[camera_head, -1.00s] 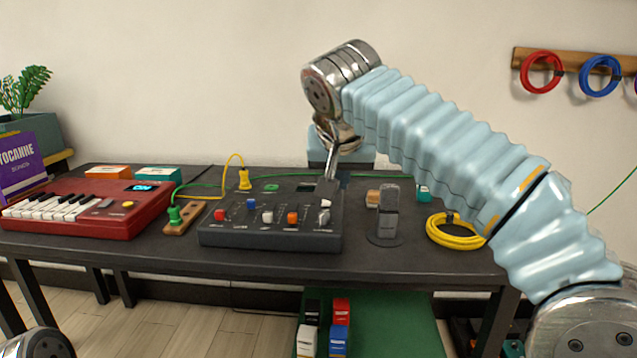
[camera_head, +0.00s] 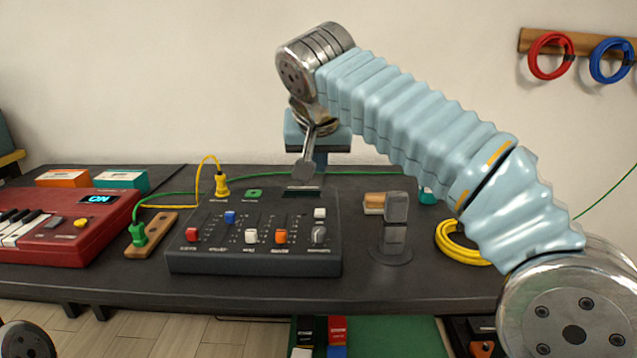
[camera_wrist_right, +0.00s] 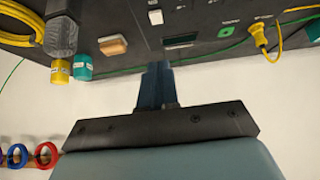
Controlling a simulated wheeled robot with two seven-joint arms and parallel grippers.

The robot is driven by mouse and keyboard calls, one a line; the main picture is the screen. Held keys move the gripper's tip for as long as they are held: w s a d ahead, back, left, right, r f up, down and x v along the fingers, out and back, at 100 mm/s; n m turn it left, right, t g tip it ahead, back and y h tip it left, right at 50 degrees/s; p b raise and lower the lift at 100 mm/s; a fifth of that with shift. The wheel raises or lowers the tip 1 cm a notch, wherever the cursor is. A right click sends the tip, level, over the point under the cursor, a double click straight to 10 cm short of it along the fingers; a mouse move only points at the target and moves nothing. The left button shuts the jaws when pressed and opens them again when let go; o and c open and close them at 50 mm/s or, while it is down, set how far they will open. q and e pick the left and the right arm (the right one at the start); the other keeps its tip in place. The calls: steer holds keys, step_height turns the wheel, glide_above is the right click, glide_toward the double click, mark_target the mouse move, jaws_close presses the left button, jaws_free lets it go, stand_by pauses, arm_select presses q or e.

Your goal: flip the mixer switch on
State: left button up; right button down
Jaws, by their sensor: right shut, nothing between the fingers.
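The mixer (camera_head: 208,252) is a dark box on the table in the head view, with coloured caps, a knob and a small dark display (camera_head: 302,193) at its back edge. A white switch-like cap (camera_head: 320,214) sits at its right side, above the knob; it also shows in the wrist view (camera_wrist_right: 155,17). I cannot tell its position. My right gripper (camera_head: 306,178) is shut and empty, reaching down at the mixer's back edge by the display. In the wrist view its fingers (camera_wrist_right: 154,76) point toward the mixer; contact is unclear. My left gripper is out of view.
A red keyboard (camera_head: 95,230) with a lit "ON" display stands left. A grey microphone-like stand (camera_head: 394,240) and a yellow cable coil (camera_head: 460,243) are to the right. The table front (camera_head: 250,290) is clear.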

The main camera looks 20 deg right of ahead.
steer(key=b, duration=0.1)
glide_above(320, 215)
steer(key=f, duration=0.4)
steer(key=s+f, duration=0.1)
steer(key=f, duration=0.2)
steer(key=shift+a, duration=0.2)
step_height(320, 215, down, 3)
steer(key=shift+w+r+b, duration=0.1)
steer(key=shift+r+b, duration=0.1)
steer(key=shift+b, duration=0.25)
steer(key=shift+f, duration=0.8)
steer(key=shift+s+f+b, duration=0.25)
steer(key=shift+f+b, duration=0.4)
steer(key=shift+b, duration=0.2)
steer(key=shift+r+p, duration=0.3)
